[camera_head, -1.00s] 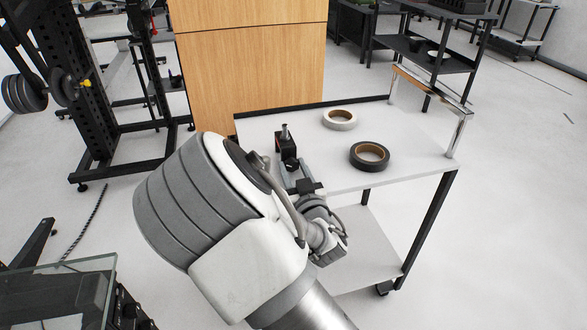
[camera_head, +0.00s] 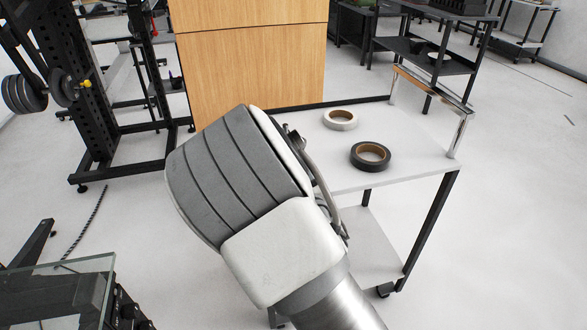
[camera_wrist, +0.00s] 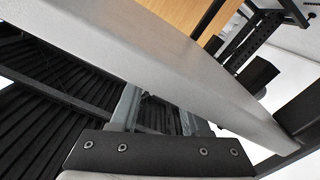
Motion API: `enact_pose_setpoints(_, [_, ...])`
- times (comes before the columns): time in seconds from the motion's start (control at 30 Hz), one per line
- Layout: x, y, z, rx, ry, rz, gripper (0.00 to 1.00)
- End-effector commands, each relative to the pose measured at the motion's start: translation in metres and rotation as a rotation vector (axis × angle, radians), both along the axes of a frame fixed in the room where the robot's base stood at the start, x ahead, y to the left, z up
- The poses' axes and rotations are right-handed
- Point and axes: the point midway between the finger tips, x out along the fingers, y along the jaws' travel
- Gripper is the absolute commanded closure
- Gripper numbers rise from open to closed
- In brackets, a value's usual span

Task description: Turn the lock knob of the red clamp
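I cannot make out a red clamp or its lock knob in either current view. In the head view my forearm and wrist cover the near left part of the white table, where a small dark device with an upright post showed earlier. My gripper is hidden behind my arm there. In the wrist view my gripper (camera_wrist: 160,110) shows as a black screwed plate with two grey fingers standing apart. I see nothing held between them. The fingers run up to a pale slab (camera_wrist: 170,65) that crosses the view diagonally, and their tips are not clearly visible.
The white table (camera_head: 415,150) holds a white tape roll (camera_head: 340,120) and a black tape roll (camera_head: 370,156). A metal rail (camera_head: 433,88) stands at its right end. A wooden panel (camera_head: 250,60) is behind it. A black rack (camera_head: 95,110) stands at the left.

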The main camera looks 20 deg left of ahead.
Motion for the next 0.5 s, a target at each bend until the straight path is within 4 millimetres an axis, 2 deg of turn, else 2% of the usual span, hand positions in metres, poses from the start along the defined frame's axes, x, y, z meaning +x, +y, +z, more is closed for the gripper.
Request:
enact_pose_setpoints(0.03, [-0.0001,-0.0002,-0.0007,-0.001,0.002,-0.001,0.45])
enact_pose_setpoints(0.17, [-0.0001,-0.0002,-0.0005,0.000,0.001,0.000,0.23])
enact_pose_setpoints(0.5, [-0.0001,0.0000,-0.0005,0.000,0.002,0.000,0.23])
